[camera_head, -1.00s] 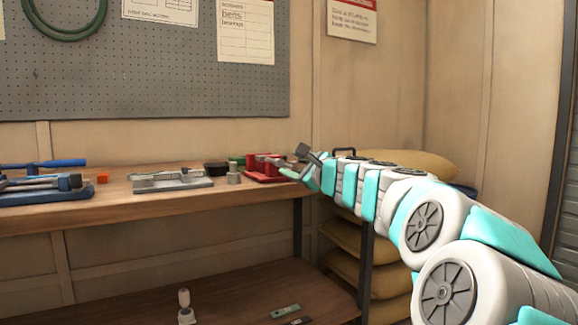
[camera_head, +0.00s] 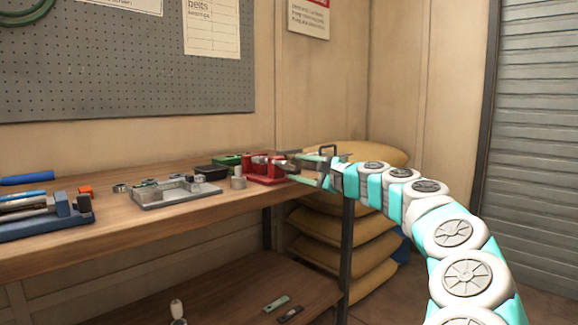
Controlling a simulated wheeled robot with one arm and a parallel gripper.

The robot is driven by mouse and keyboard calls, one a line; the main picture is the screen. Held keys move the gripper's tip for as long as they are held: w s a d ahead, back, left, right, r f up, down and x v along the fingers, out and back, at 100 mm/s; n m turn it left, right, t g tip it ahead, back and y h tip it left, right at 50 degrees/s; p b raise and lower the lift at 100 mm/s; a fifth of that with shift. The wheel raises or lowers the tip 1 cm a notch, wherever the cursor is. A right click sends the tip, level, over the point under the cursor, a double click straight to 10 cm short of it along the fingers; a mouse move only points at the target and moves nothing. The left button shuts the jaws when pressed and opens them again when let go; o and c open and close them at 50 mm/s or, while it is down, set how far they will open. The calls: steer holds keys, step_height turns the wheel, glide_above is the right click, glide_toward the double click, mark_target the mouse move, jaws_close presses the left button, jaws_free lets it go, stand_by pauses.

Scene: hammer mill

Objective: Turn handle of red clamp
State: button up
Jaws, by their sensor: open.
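The red clamp (camera_head: 264,171) stands near the right end of the wooden workbench. Its handle is hard to make out, as it lies at or behind my gripper. My gripper (camera_head: 296,167) is just right of the clamp, with its open fingers pointing left toward it. The fingers overlap the clamp's right side in the picture; I cannot tell whether they touch it.
On the bench (camera_head: 130,236) are a grey metal fixture (camera_head: 172,192), a small grey cylinder (camera_head: 238,178), a black box (camera_head: 212,173) and a blue vise-like tool (camera_head: 45,220). Stacked yellow sacks (camera_head: 335,222) stand right of the bench. Small tools lie on the lower shelf.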

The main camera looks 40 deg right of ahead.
mark_target(289, 166)
steer(key=shift+w+a, duration=0.2)
steer(key=shift+w, duration=2.15)
jaws_close()
